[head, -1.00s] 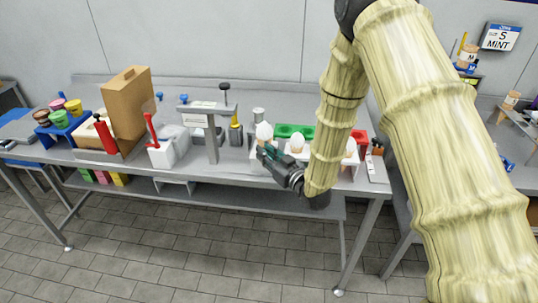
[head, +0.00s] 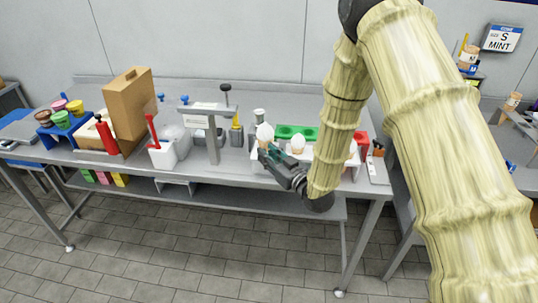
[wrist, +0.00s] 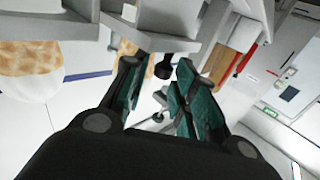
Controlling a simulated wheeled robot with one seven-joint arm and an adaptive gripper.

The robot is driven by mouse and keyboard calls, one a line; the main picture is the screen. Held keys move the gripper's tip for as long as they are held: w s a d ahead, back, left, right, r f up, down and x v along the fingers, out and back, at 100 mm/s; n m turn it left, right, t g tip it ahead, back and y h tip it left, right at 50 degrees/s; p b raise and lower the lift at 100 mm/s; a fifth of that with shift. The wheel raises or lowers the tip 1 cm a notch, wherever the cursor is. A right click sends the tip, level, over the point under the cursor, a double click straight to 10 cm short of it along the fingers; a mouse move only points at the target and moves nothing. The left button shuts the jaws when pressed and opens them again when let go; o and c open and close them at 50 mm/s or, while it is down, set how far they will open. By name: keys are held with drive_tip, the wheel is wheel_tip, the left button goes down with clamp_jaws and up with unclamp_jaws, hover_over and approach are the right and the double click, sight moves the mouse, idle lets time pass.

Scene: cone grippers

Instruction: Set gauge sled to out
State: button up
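A grey gauge stand (head: 212,132) with a small label plate and a black knob on top stands at the middle of the bench. I cannot tell for certain which of its parts is the sled. In the wrist view, a black knob (wrist: 163,70) under a grey bracket shows beyond and between my fingers. My gripper (head: 264,153) is at the bench's front, right of the stand and in front of a white-topped cone (head: 264,134). In the wrist view its teal-padded fingers (wrist: 154,92) are apart, with nothing visibly held between them.
Another cone (head: 298,144) stands right of my gripper in a white holder, with a green tray (head: 297,132) behind. A white box with a red handle (head: 160,152) and a brown box (head: 130,100) stand to the left. The floor in front of the bench is clear.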

drive_tip(key=v, duration=1.1)
drive_tip(key=shift+s, duration=0.3)
drive_tip(key=shift+d, duration=0.1)
drive_tip(key=s+d+f+m+g+h, duration=0.2)
drive_tip(key=s+d+f+g+h, duration=0.15)
drive_tip(key=s+f, duration=0.6)
drive_tip(key=s+d+f+m+g+h, duration=0.25)
drive_tip(key=s+f+g, duration=0.2)
drive_tip(key=f, duration=0.95)
drive_tip(key=s+d+f+m+g+h, duration=0.1)
drive_tip(key=s+f+g, duration=0.2)
drive_tip(key=s, duration=0.9)
drive_tip(key=s+d+f+m+g+h, duration=0.1)
drive_tip(key=s+f+g, duration=0.3)
drive_tip(key=s, duration=0.8)
wheel_tip(320, 180, down, 3)
drive_tip(key=shift+d+r+h, duration=0.25)
drive_tip(key=shift+d+h, duration=0.5)
drive_tip(key=shift+h, duration=0.05)
